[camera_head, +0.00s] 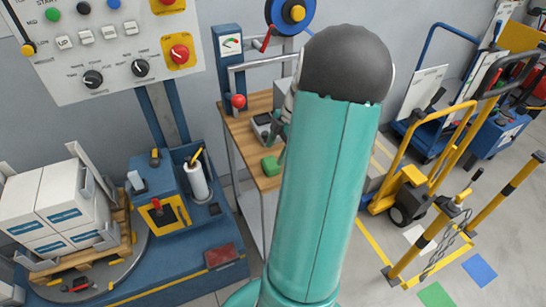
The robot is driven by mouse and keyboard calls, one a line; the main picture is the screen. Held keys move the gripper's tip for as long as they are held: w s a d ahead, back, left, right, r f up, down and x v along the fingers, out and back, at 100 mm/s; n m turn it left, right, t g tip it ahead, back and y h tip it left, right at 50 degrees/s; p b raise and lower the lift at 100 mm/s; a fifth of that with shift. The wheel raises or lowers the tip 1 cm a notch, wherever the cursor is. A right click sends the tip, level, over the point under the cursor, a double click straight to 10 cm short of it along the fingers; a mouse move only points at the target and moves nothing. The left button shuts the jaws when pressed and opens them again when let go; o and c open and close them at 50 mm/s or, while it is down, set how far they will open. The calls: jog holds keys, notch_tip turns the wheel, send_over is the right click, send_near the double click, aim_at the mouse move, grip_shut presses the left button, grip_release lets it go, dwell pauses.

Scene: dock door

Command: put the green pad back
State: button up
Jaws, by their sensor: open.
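A small green block (270,166), which looks like the green pad, sits on the wooden top of a bench near its front edge. My gripper (280,142) shows only in part, just left of my teal arm. It is open, above and close to the green block; I cannot tell whether they touch. My arm hides the rest of the gripper and the right part of the bench. A flat green square (436,295) also lies on the floor at the lower right.
The wooden bench (243,128) carries a grey device (264,125) and a red knob (238,101). A control panel (115,45) hangs upper left above a blue platform (185,265) with stacked white boxes (60,205). A yellow hand truck (425,165) and barrier posts (415,248) stand right.

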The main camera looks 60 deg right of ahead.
jog(key=v, duration=0.8)
jog(key=w+a+r+m+h, duration=0.1)
jog(key=w+a+r+m, duration=0.15)
jog(key=a, duration=0.45)
jog(key=w+a+r+m+h, duration=0.1)
jog(key=w+a+r, duration=0.15)
jog(key=a, duration=0.55)
jog(key=w+a+r+m+h, duration=0.2)
jog(key=a+r, duration=0.1)
jog(key=a, duration=0.4)
jog(key=s+a+m+t, duration=0.1)
jog(key=s+a+m, duration=0.2)
jog(key=a, duration=0.6)
jog(key=s+a+r+m+t, duration=0.1)
jog(key=s+a+m+t, duration=0.1)
jog(key=a, duration=0.7)
jog(key=shift+s+a+r+m, duration=0.3)
jog(key=shift+s+m, duration=0.35)
jog(key=shift+s, duration=0.5)
